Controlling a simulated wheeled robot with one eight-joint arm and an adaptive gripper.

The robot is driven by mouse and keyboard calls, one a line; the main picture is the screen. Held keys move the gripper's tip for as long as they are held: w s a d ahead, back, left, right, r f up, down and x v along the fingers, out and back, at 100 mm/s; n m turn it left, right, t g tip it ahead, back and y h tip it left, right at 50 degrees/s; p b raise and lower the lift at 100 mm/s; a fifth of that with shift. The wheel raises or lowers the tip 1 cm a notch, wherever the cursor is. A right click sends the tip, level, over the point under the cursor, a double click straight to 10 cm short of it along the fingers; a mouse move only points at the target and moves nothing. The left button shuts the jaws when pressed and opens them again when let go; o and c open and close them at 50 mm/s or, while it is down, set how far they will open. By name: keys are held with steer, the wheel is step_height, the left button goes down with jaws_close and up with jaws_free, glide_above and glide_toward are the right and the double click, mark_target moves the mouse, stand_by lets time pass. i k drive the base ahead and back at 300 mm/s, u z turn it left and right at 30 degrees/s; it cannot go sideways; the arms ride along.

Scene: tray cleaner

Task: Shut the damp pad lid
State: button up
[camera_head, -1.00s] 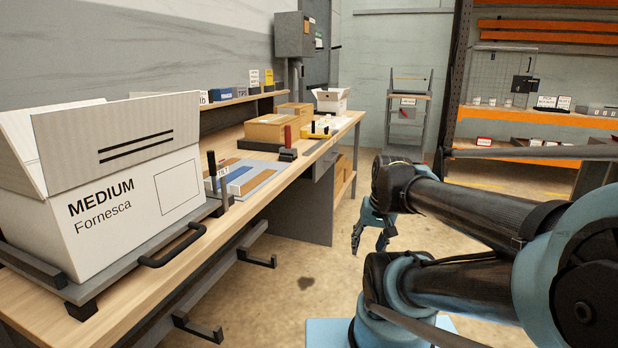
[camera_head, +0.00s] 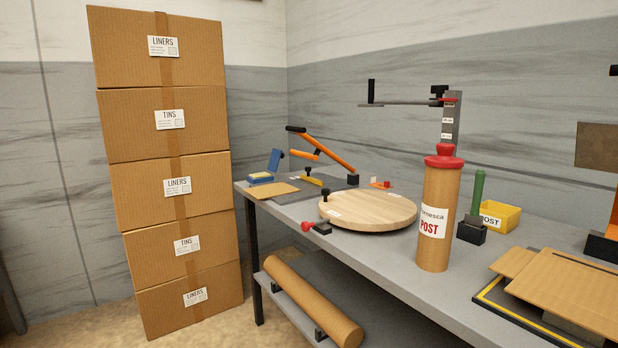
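A small blue box with a pale yellow pad (camera_head: 261,178) sits at the far left corner of the grey bench. It looks like the damp pad. Its blue lid (camera_head: 275,160) stands raised and tilted at the right side of the box, so the pad is uncovered. The box is small and distant in this view. My gripper and arm are not in view.
Several stacked cartons (camera_head: 165,170) stand left of the bench (camera_head: 375,258). An orange-handled lever tool (camera_head: 325,150), a flat cardboard piece (camera_head: 272,191) and a round wooden board (camera_head: 368,210) lie near the pad. A tall post tube (camera_head: 437,215) stands at the front edge.

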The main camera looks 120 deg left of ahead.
mark_target(276, 153)
steer(key=u, duration=4.55)
steer(key=i, duration=0.5)
steer(key=u, duration=0.6)
steer(key=i, duration=2.15)
steer(key=z, duration=0.4)
